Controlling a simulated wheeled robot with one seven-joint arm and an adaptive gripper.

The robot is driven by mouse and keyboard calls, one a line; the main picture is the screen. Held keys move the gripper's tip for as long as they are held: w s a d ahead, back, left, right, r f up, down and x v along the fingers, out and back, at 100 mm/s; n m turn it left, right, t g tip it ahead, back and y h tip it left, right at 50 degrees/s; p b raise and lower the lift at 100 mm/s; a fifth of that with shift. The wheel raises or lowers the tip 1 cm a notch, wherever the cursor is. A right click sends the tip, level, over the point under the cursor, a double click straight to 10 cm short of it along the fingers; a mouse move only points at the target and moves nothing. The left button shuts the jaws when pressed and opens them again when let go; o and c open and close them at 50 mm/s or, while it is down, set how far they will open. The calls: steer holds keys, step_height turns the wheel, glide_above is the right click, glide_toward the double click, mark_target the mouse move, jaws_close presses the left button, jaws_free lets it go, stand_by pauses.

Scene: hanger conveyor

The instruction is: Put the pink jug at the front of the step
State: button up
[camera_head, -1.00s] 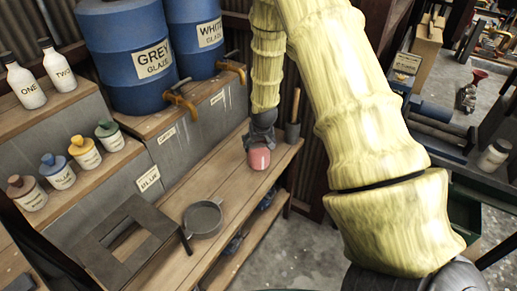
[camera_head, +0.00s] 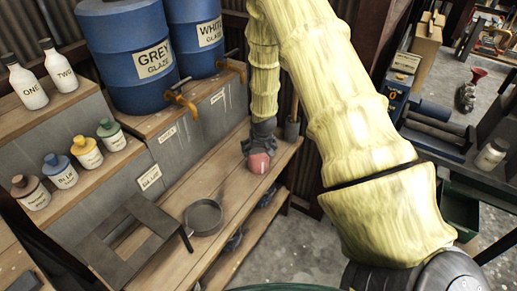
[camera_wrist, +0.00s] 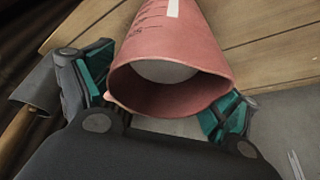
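The pink jug (camera_head: 258,163) stands near the far end of the long low wooden bench. In the wrist view the jug (camera_wrist: 178,65) shows its open mouth toward the camera, with pale marks on its side. My gripper (camera_head: 258,147) is at the jug from above and partly covers it in the head view. In the wrist view its teal-padded fingers (camera_wrist: 160,92) are spread on both sides of the jug's rim. A small gap shows beside the left finger; contact at the right finger is unclear. A wooden step (camera_head: 118,157) with several small glaze bottles rises behind the bench.
A grey pan (camera_head: 204,217) and a dark frame-like stand (camera_head: 138,232) are on the bench's nearer part. Blue glaze barrels (camera_head: 127,55) with taps stand on a higher step (camera_head: 180,108). A dark holder with a handle (camera_head: 291,130) stands just right of my gripper.

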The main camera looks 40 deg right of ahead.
steer(key=shift+r, duration=0.15)
steer(key=shift+b+v, duration=1.3)
steer(key=shift+v, duration=4.6)
steer(key=shift+n+g+y, duration=0.3)
steer(key=shift+n+g, duration=0.3)
steer(key=shift+n, duration=0.1)
steer(key=s+a+f, duration=0.2)
steer(key=f, duration=0.2)
steer(key=s+a+f, duration=0.5)
steer(key=s+f, duration=0.1)
steer(key=f, duration=0.1)
steer(key=shift+s+a+f, duration=0.1)
steer(key=shift+a+f, duration=0.15)
steer(key=shift+f, duration=0.15)
steer(key=s+a+f+n+g, duration=0.1)
steer(key=s+a+f, duration=0.4)
steer(key=s, duration=0.4)
steer(key=s+a+f+n+g, duration=0.1)
steer(key=s+a+f, duration=0.3)
steer(key=s, duration=0.6)
steer(key=s+a+f+g+y, duration=0.1)
steer(key=s+a+f, duration=0.4)
steer(key=s, duration=0.5)
steer(key=shift+a+f+n, duration=0.3)
steer(key=shift+a+n, duration=0.05)
steer(key=shift+n, duration=0.05)
